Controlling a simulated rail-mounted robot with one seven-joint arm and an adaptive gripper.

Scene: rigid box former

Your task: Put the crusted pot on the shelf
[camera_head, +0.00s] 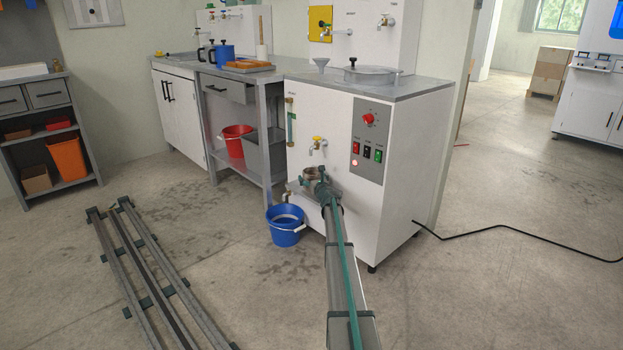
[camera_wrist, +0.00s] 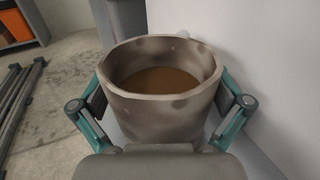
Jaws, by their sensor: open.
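The crusted pot (camera_wrist: 165,117) is a round, thick-walled, grey-brown vessel with darker stains and brown matter inside. It stands upright in the wrist view, between the spread fingers of my gripper (camera_wrist: 160,100). The fingers are open, one on each side of the pot; whether they touch it I cannot tell. In the head view the pot (camera_head: 311,172) is small, at the front of the white machine, beside my gripper (camera_head: 316,181). What supports it is largely hidden by my arm. A grey lower shelf (camera_head: 262,178) shows under the bench left of the machine.
The white machine (camera_head: 318,115) has a tap above the pot and a control panel at right. A blue bucket (camera_head: 285,232) stands on the floor below. Metal rails (camera_head: 140,265) lie at left.

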